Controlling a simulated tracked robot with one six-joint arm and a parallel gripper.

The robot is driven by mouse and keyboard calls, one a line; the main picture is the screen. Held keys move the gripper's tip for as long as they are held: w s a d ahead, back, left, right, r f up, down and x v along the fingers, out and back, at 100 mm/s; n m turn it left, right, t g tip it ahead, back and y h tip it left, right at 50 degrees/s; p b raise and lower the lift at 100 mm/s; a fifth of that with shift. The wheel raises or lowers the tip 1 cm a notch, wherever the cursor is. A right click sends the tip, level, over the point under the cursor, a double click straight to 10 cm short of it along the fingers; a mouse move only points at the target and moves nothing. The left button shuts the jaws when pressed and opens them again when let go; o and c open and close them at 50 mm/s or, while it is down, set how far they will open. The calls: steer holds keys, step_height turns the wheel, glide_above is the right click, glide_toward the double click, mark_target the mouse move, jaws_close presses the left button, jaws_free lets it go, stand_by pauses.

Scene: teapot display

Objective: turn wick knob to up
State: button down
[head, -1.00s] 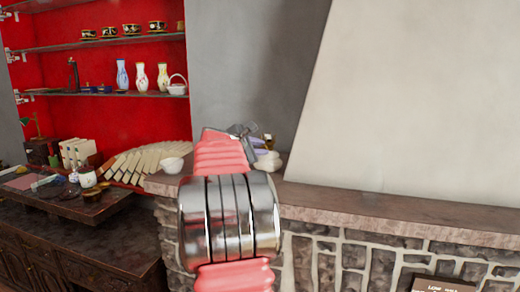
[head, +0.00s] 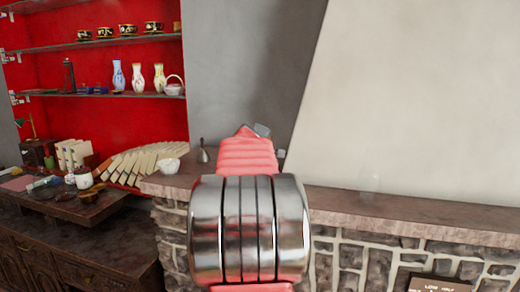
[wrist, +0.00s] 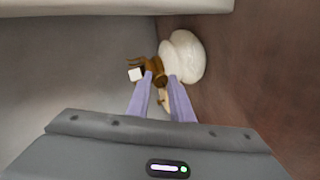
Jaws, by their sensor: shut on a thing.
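In the wrist view, an oil lamp has a rounded white body (wrist: 182,57) and a brass burner (wrist: 150,66). A small brass-coloured piece, seemingly the wick knob (wrist: 163,98), shows between the two pale purple fingers of my gripper (wrist: 161,80). The fingers are shut on it, close against the burner. How the knob is turned cannot be made out. In the head view, my red and metal arm hides the lamp and the fingers.
The lamp stands on a brown stone ledge (head: 420,211) beside grey and white walls. Red shelves hold vases and cups.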

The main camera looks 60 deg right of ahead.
steer(key=shift+s+f+m+t, duration=0.15)
steer(key=shift+f+m+t, duration=0.15)
steer(key=shift+m+t, duration=0.7)
steer(key=shift+f+m, duration=0.15)
steer(key=shift+m, duration=0.35)
steer(key=c, duration=1.6)
jaws_free()
steer(key=shift+r, duration=0.2)
steer(key=v, duration=1.3)
steer(key=shift+s+a, duration=0.1)
steer(key=shift+a, duration=0.25)
